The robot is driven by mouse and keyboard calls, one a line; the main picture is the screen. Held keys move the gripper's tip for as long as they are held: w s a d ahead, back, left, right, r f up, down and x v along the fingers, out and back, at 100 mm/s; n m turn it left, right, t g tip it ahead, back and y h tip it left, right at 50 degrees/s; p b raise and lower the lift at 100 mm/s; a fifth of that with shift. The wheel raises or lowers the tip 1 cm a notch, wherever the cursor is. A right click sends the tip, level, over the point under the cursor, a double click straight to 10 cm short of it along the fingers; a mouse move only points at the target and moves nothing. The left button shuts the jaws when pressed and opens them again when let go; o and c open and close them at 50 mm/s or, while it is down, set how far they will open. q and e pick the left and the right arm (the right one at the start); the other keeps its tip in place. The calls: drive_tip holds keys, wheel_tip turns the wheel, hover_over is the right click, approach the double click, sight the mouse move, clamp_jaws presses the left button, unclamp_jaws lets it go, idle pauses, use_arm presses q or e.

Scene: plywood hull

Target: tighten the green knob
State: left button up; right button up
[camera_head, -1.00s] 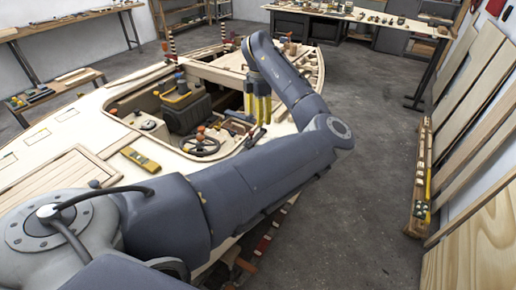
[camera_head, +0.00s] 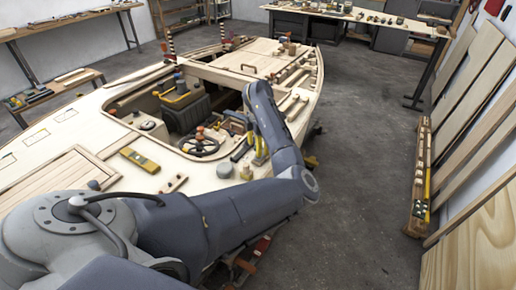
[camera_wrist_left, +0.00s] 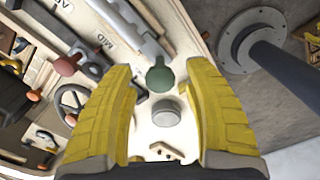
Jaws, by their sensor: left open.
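The green knob (camera_wrist_left: 160,76) shows in the left wrist view, a rounded dark-green head between and just beyond my yellow fingertips. My left gripper (camera_wrist_left: 158,68) is open and empty, with one finger on each side of the knob and no clear contact. A round grey cap (camera_wrist_left: 166,114) lies between the fingers, below the knob in the picture. In the head view my left gripper (camera_head: 260,150) is low over the boat's right side deck; I cannot clearly pick out the green knob there. My right gripper is not in view.
The plywood boat hull (camera_head: 60,135) holds a steering wheel (camera_head: 200,146), a dark seat (camera_head: 185,112) and a yellow tool (camera_head: 140,160) on deck. In the wrist view, a red-brown knob (camera_wrist_left: 68,64) sits left of the fingers. Open floor (camera_head: 360,150) lies right of the hull.

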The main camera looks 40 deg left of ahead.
use_arm(q)
drive_tip(key=shift+f, duration=0.35)
clamp_jaws()
idle(0.3)
